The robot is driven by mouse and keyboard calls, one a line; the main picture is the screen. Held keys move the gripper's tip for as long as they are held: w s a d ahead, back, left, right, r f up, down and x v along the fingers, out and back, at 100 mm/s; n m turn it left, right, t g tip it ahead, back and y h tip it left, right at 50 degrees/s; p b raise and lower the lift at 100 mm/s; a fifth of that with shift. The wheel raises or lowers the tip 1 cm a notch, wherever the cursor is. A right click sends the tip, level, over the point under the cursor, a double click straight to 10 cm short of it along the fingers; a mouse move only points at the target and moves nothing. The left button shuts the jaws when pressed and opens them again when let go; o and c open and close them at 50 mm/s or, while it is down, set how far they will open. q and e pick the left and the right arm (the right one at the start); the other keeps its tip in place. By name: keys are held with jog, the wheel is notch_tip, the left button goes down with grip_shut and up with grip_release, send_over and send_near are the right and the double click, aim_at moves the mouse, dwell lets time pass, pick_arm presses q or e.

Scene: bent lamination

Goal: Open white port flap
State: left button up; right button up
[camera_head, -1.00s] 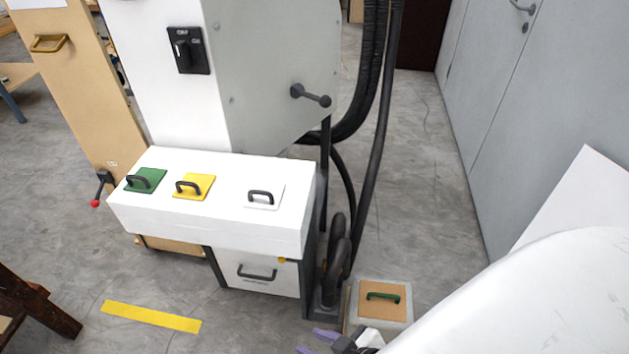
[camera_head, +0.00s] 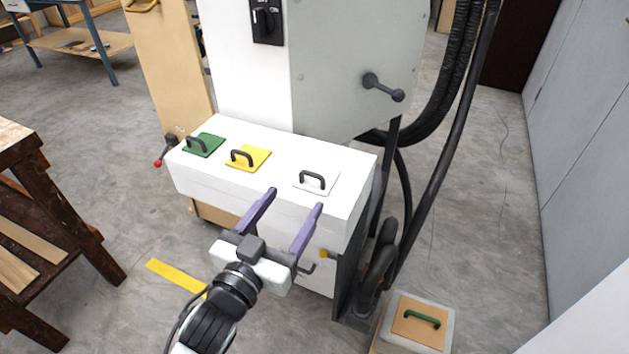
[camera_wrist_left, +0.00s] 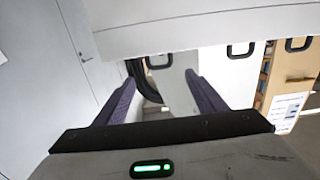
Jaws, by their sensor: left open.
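The white port flap (camera_head: 327,184) lies flat on top of the white box, with a dark arched handle (camera_head: 312,182) standing on it. It looks closed. My left gripper (camera_head: 294,201) is open and empty. Its two purple fingers point toward the box's front edge, just short of the white flap and a little to its left in the head view. In the left wrist view my gripper (camera_wrist_left: 161,92) frames a dark handle (camera_wrist_left: 158,66) beyond the white box edge, apparently the white flap's. My right gripper is out of view.
A green flap (camera_head: 210,139) and a yellow flap (camera_head: 254,155) with similar handles lie left on the white box (camera_head: 230,189). Dark hoses (camera_head: 455,130) run down at its right. A lidded bin (camera_head: 430,318) stands front right. A wooden bench (camera_head: 50,200) is at left.

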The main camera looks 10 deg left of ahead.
aim_at(312, 174)
pick_arm(q)
jog(key=x, duration=1)
jog(key=shift+s, duration=0.1)
